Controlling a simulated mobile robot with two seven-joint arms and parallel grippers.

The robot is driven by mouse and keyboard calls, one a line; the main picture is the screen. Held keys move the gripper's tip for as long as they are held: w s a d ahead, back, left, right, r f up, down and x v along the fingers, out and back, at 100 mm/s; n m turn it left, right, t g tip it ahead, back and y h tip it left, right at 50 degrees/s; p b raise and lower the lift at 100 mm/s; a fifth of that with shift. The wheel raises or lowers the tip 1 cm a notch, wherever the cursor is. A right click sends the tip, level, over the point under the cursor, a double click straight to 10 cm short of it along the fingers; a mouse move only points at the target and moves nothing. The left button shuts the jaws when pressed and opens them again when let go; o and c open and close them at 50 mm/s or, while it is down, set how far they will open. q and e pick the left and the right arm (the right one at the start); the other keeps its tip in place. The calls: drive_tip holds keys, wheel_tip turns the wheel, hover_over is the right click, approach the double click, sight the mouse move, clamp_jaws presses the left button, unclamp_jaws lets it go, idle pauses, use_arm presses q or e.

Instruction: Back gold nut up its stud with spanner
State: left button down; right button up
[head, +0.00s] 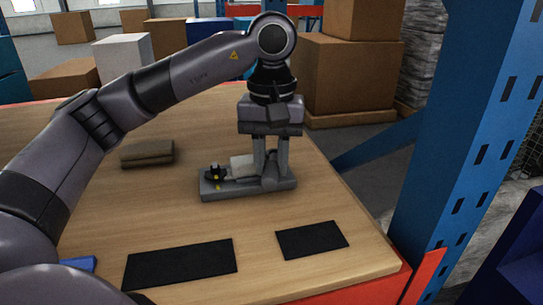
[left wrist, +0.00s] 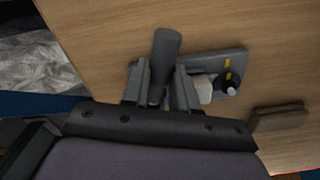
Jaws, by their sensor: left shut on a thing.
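My left gripper (head: 271,165) points down over the right part of a grey base plate (head: 248,190) on the wooden table. Its fingers are shut on a dark grey rounded handle (left wrist: 166,55), seen between them in the left wrist view; I cannot tell if this is the spanner. A black knob-like part with yellow marks (head: 216,172) stands at the plate's left end. A pale block (head: 241,165) lies between it and my fingers. I cannot make out the gold nut or its stud. My right gripper is not in view.
Two black mats (head: 182,264) (head: 311,240) lie at the table's near side. A folded brown cloth (head: 147,153) lies left of the plate, and a blue item (head: 76,265) at the near left. A blue rack post (head: 455,130) rises beyond the table's right edge.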

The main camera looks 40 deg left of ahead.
use_arm(q)
drive_tip(key=shift+f+b, duration=0.45)
drive_tip(key=shift+f, duration=0.25)
drive_tip(key=shift+w+d+r+n, duration=0.15)
drive_tip(key=shift+d+n, duration=0.05)
drive_tip(key=shift+n, duration=0.2)
drive_tip(key=shift+w+d+n, duration=0.15)
drive_tip(key=shift+d+n, duration=0.05)
drive_tip(key=shift+n, duration=0.2)
drive_tip(key=n, duration=0.1)
drive_tip(key=w+d+n, duration=0.1)
drive_tip(key=n, duration=0.2)
drive_tip(key=shift+w+d, duration=0.2)
drive_tip(key=shift+w, duration=0.1)
drive_tip(key=n, duration=0.1)
drive_tip(key=w+n+p, duration=0.1)
drive_tip(key=n, duration=0.1)
drive_tip(key=shift+w+d+r+n+p, duration=0.1)
drive_tip(key=shift+w+d+n+p, duration=0.2)
drive_tip(key=shift+n, duration=0.1)
drive_tip(key=shift+w+n+p, duration=0.3)
drive_tip(key=shift+w+n, duration=0.05)
drive_tip(key=shift+n, duration=0.45)
drive_tip(key=shift+w+n+p, duration=0.35)
drive_tip(key=shift+w+n, duration=0.2)
drive_tip(key=shift+n, duration=0.55)
drive_tip(key=shift+w+n, duration=0.25)
drive_tip(key=shift+n, duration=0.25)
